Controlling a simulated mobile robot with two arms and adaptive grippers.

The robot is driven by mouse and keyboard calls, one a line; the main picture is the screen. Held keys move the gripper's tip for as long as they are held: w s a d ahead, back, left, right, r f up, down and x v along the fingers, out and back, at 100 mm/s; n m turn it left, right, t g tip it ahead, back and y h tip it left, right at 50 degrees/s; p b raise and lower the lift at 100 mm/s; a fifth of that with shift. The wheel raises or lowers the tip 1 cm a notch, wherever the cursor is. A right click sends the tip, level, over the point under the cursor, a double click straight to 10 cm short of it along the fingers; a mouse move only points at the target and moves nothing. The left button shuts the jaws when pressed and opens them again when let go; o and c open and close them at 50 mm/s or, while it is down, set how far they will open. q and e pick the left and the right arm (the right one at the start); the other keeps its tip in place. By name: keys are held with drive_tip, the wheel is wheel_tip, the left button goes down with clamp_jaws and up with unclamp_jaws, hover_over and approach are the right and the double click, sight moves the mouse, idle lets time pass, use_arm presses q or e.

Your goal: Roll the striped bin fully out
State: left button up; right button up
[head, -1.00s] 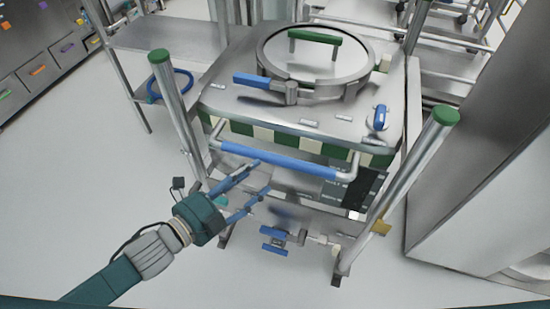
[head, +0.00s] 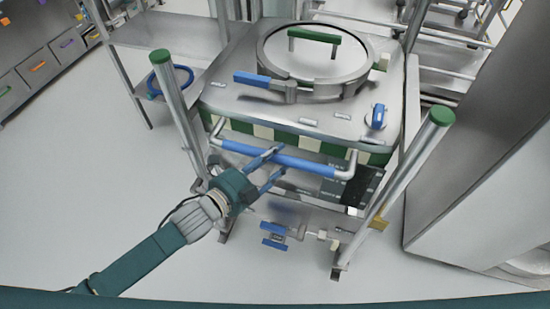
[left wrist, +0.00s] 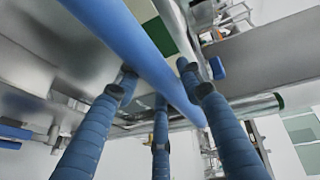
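The striped bin (head: 262,131) stands upright in a steel frame, with a green-and-white band under its metal top. A round lid (head: 312,60) with a green handle sits on top. A blue-sleeved bar handle (head: 312,165) runs across its front and also shows in the left wrist view (left wrist: 125,38). My left gripper (head: 279,161) is at the middle of this handle, fingers spread and apart, one overlapping the bar and one below it. In the left wrist view the bar crosses between the fingers; I cannot tell whether they touch it. My right gripper is out of view.
Green-capped posts stand left (head: 175,100) and right (head: 420,150) of the bin. A blue-pedalled mechanism (head: 275,236) sits low in front. A steel cabinet (head: 490,170) is close on the right and a shelf (head: 165,37) is behind left. The floor (head: 90,190) at front left is clear.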

use_arm(q)
clamp_jaws()
drive_tip(key=s, duration=0.2)
drive_tip(key=shift+s+a+f+p, duration=0.25)
drive_tip(key=shift+s+a+p, duration=0.1)
drive_tip(key=shift+p, duration=0.05)
drive_tip(key=shift+o, duration=0.7)
unclamp_jaws()
drive_tip(key=shift+s+a+r, duration=0.1)
drive_tip(key=shift+s, duration=0.15)
drive_tip(key=o, duration=0.4)
drive_tip(key=shift+a+r, duration=0.1)
drive_tip(key=shift+o, duration=0.4)
drive_tip(key=shift+w, duration=0.1)
drive_tip(key=v, duration=1.1)
drive_tip(key=shift+a, duration=0.2)
